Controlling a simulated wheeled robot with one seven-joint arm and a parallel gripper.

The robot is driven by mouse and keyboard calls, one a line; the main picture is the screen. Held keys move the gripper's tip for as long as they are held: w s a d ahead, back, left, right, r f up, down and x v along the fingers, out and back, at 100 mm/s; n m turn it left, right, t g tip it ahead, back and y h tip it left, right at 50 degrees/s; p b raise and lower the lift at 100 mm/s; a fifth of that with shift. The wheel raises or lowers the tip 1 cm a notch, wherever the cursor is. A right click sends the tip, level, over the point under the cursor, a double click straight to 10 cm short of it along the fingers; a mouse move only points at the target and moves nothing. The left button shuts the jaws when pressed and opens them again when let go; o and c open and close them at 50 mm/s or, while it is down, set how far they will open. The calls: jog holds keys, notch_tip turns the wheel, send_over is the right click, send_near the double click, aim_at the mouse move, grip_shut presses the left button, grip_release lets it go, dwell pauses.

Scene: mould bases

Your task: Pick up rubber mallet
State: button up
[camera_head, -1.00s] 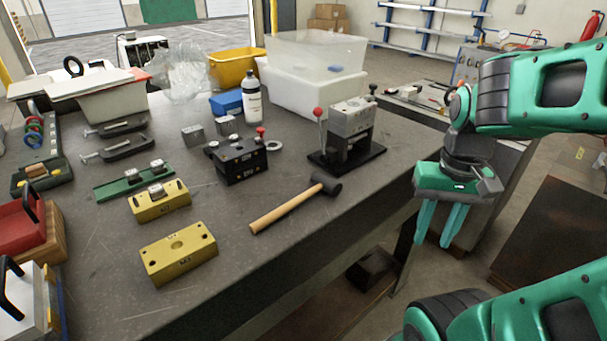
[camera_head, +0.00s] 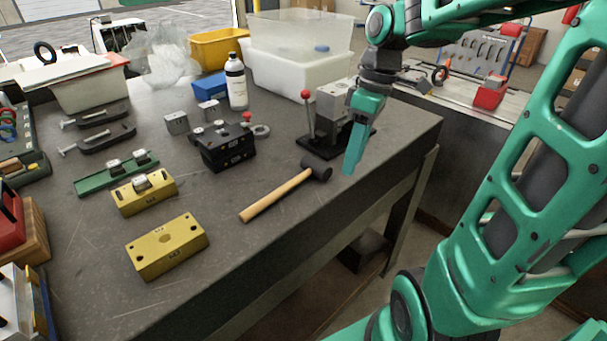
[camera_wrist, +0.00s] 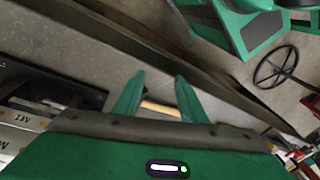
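The rubber mallet (camera_head: 276,195) lies on the grey workbench, with its light wooden handle toward the lower left and its black head (camera_head: 317,168) toward the upper right. My gripper (camera_head: 350,170) hangs just right of the mallet head, above the bench near its front edge, with its fingers pointing down. In the wrist view my gripper's fingers (camera_wrist: 156,100) are spread apart with nothing held. A short piece of the mallet's handle (camera_wrist: 160,107) shows beyond and between them there.
A small press with a red-knobbed lever (camera_head: 334,112) stands close behind my gripper. A black block fixture (camera_head: 227,147) and yellow mould blocks (camera_head: 167,246) lie left of the mallet. A clear bin (camera_head: 300,40) stands at the back. The bench (camera_head: 235,270) is bare in front of the mallet.

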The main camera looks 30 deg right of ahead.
aim_at(297, 177)
jog(key=w+a+r+n+g+y, duration=0.1)
jog(key=w+a+n, duration=0.2)
jog(key=w+n, duration=0.3)
jog(key=w+a+r+n+y, duration=0.1)
jog(key=w+a+n, duration=0.2)
jog(key=n, duration=0.5)
jog(key=x, duration=1)
jog(key=shift+f, duration=0.25)
grip_shut()
